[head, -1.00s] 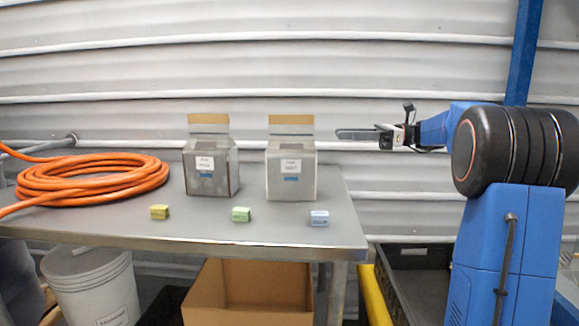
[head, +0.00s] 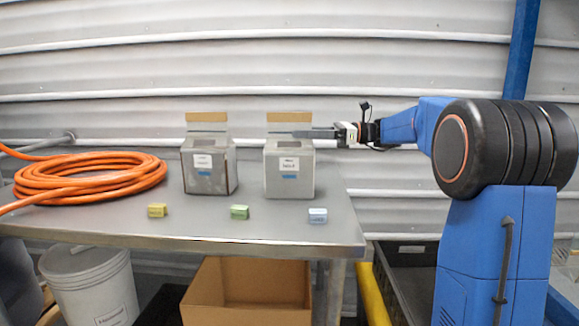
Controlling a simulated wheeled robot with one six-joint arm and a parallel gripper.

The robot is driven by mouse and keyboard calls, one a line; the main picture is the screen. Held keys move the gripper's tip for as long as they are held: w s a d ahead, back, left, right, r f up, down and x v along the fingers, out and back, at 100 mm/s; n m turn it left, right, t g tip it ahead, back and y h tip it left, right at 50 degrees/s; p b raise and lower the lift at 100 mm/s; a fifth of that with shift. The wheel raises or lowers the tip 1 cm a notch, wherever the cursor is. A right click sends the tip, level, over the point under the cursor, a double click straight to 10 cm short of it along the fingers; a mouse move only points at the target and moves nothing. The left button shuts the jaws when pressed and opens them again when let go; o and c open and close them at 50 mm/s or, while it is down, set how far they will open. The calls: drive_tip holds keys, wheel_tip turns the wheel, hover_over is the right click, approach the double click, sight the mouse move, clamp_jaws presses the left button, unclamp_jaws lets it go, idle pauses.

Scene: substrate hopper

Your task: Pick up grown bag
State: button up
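Two grey, see-through bags stand upright side by side on the metal table, each with a white and blue label and a brown strip along its top. The left bag (head: 209,175) stands apart from the right bag (head: 289,178). My gripper (head: 298,133) reaches in from the right, level, with its thin fingers pointing left. The fingertips overlap the right bag's clear upper part, just under its brown strip (head: 289,117). I cannot tell whether they touch it or straddle it. The fingers show edge-on as one bar, so their opening is hidden.
A coiled orange hose (head: 90,178) lies at left. A cardboard box (head: 248,295) and white bucket (head: 92,285) stand below.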

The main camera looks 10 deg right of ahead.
sight(290, 138)
drive_tip(key=x, duration=0.4)
drive_tip(key=shift+a+f, duration=0.15)
drive_tip(key=shift+f, duration=0.1)
clamp_jaws()
drive_tip(key=shift+f, duration=0.3)
idle(0.7)
drive_tip(key=shift+r, duration=0.1)
